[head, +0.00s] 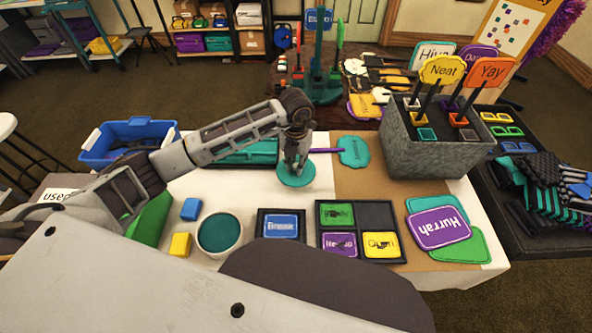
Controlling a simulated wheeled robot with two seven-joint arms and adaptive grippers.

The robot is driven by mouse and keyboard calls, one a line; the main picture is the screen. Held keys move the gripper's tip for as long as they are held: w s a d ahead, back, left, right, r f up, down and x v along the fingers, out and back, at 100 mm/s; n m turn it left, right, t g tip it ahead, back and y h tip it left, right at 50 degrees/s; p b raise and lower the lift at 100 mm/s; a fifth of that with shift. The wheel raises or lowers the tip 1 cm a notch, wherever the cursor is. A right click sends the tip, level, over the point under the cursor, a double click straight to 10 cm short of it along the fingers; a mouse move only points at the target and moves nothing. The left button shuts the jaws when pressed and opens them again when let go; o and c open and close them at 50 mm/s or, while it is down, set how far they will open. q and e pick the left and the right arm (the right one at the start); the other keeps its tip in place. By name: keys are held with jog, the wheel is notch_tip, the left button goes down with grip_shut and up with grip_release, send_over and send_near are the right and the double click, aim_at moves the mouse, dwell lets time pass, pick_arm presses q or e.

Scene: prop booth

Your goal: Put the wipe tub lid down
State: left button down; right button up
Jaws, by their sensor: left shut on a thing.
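The wipe tub lid (297,180) is a flat teal disc over the white table cover, near the middle of the table. My left gripper (296,163) points down and is shut on it. The lid looks about level; I cannot tell whether it touches the table. A round white tub (219,249) with a teal interior or top stands at the front left of the table, apart from the lid. My right gripper is not in view.
A teal case (240,152) lies behind my left arm. A teal sign (355,151) is right of the lid. A framed blue sign (282,225) and a divided tray (376,214) lie in front. A grey box (433,152) of signs stands right. White cover is bare around the lid.

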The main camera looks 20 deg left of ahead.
aim_at(296, 165)
pick_arm(q)
jog(key=shift+f, duration=1.85)
jog(key=shift+f, duration=0.1)
jog(key=c, duration=1.3)
grip_release()
notch_tip(296, 165, up, 12)
jog(key=shift+r, duration=0.15)
